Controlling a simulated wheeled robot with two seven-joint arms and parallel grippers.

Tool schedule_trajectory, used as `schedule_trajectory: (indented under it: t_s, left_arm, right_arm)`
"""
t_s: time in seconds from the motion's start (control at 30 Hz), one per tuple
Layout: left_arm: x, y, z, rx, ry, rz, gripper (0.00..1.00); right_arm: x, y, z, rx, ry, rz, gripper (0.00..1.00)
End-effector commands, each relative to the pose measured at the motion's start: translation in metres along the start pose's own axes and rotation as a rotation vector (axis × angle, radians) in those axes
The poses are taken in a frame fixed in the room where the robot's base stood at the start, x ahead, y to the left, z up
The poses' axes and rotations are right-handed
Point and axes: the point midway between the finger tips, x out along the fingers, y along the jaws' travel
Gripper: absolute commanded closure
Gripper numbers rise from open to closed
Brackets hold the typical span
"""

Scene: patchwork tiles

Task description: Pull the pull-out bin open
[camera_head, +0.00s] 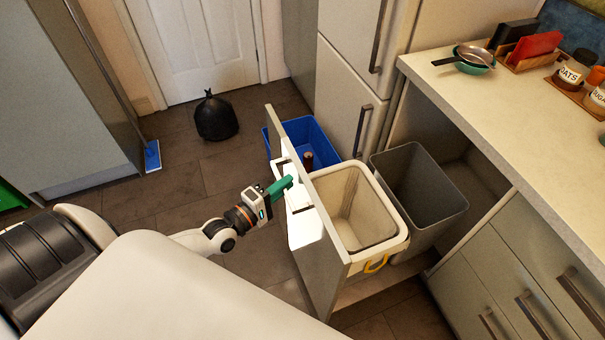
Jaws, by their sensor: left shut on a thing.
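The pull-out bin (330,245) stands well out from the cabinet under the counter, its pale front panel facing left. Behind the panel sit a cream bin (398,222) and a grey bin (458,205), both without lids and looking empty. My left gripper (287,185) reaches in from the left, with green fingers shut at the panel's outer face. It appears to hold the panel's handle, but the handle is mostly hidden by the fingers. White sheets (303,228) show on the panel's face. My right gripper is not in view.
A blue crate (318,135) stands behind the panel, near the fridge (345,85). A black bag (215,118) lies on the tiled floor by the door (195,45). The counter (470,100) runs along the right. Floor left of the panel is clear.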

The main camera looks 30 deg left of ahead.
Motion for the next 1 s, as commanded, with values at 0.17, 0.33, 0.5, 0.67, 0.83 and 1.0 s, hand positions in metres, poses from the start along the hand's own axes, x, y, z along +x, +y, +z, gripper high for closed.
schedule_trajectory:
  t_s: [0.17,0.33,0.5,0.67,0.83,1.0]
  left_arm:
    - [-0.021,0.002,0.008,0.001,0.002,0.006,1.0]
    - [-0.029,0.002,0.011,-0.001,0.001,0.004,1.0]
    - [-0.031,0.001,0.012,-0.001,0.001,0.003,1.0]
    - [-0.031,0.001,0.012,-0.001,0.001,0.003,1.0]
    - [-0.03,0.001,0.012,-0.001,0.0,0.003,0.69]
    - [-0.03,0.001,0.012,0.0,0.0,0.001,0.62]
  right_arm:
    - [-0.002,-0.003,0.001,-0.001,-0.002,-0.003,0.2]
    - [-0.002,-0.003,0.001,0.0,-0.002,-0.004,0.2]
    - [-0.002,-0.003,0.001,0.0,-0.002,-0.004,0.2]
    - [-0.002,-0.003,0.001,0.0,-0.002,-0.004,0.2]
    - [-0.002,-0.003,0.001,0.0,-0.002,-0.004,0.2]
    - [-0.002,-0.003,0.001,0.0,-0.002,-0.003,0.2]
